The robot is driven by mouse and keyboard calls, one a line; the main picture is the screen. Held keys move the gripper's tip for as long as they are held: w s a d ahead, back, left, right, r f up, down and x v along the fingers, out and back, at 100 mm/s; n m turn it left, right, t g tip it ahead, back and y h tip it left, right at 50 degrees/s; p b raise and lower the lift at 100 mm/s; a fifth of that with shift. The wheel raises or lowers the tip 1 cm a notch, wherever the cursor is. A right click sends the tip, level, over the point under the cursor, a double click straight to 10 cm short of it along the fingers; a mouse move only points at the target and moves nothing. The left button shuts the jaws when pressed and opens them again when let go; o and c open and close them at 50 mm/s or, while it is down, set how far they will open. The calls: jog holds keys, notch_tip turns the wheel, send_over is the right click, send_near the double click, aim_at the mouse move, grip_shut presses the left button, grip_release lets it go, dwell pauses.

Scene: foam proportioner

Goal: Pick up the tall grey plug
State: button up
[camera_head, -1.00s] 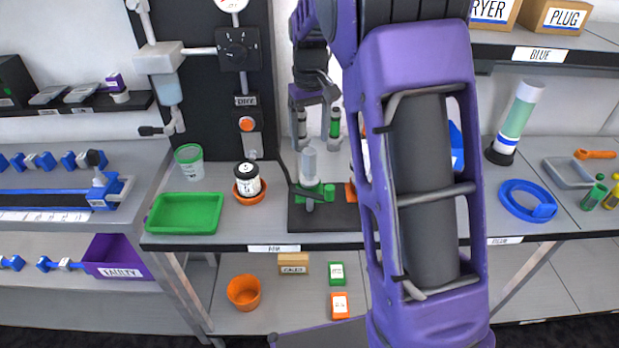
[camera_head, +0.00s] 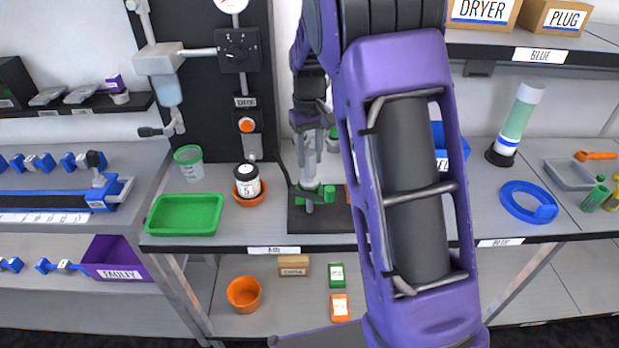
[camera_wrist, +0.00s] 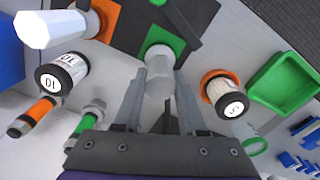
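The tall grey plug (camera_head: 310,168) stands upright in a green holder (camera_head: 327,190) on a dark plate (camera_head: 330,220) at the middle of the bench. In the wrist view the pale grey plug (camera_wrist: 159,78) shows between my two fingertips, with its green holder (camera_wrist: 165,42) beyond. My gripper (camera_head: 309,145) points down over the plug, fingers on either side of its upper part. In the wrist view my gripper (camera_wrist: 160,90) looks open, with narrow gaps beside the plug. Whether a finger touches it is unclear. My arm hides the bench to the right.
A jar (camera_head: 247,180) in an orange ring and a green tray (camera_head: 184,214) stand left of the plug. In the wrist view a white plug (camera_wrist: 50,28), a dark-capped jar (camera_wrist: 62,72) and a green-banded piece (camera_wrist: 87,122) stand close by on the other side.

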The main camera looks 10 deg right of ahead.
grip_shut()
dwell(0.9)
